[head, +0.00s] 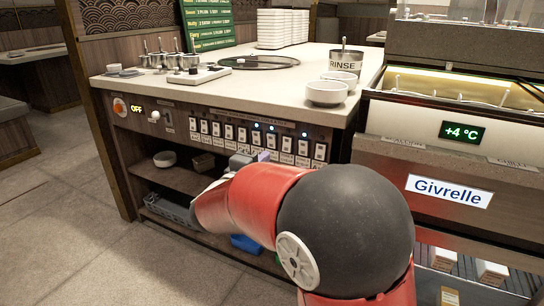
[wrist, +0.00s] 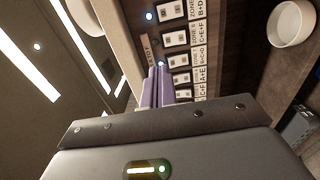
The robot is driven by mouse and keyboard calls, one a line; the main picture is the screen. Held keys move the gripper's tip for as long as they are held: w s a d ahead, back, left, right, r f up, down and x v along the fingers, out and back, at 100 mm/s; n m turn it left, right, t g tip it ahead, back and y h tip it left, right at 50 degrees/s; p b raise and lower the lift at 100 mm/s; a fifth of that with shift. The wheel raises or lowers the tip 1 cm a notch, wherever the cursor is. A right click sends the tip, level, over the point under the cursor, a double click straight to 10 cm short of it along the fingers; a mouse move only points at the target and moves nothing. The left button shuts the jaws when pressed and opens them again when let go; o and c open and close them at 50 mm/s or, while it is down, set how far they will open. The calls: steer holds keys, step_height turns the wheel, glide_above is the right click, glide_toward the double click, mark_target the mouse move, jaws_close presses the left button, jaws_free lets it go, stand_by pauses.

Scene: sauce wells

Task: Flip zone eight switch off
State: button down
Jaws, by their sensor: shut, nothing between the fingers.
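A row of white zone switches (head: 242,135) with labels below runs along the counter's front panel in the head view. Blue lights glow above some of them. A blue light shows by the tips. I cannot tell whether they touch. In the head view my gripper (head: 262,157) is partly hidden by my red arm.
The counter top (head: 290,82) overhangs the panel and holds white bowls (head: 326,93), a rinse can (head: 346,62) and sauce pots. An orange knob (head: 120,106) with an OFF display sits left on the panel. Open shelves (head: 165,178) lie below. A refrigerated case (head: 450,150) stands right.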

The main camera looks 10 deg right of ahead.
steer(key=shift+v, duration=1)
steer(key=shift+r, duration=0.2)
steer(key=s+d+f+m+g+y+p, duration=0.1)
steer(key=s+d+f+m+g+p, duration=0.1)
steer(key=s+d+m+g, duration=0.9)
steer(key=s+a+f+t+y+p, duration=0.1)
steer(key=s+y, duration=0.8)
steer(key=s, duration=1)
steer(key=shift+a+f+t+y+p, duration=0.4)
steer(key=shift+a+f, duration=0.35)
steer(key=shift+a, duration=0.35)
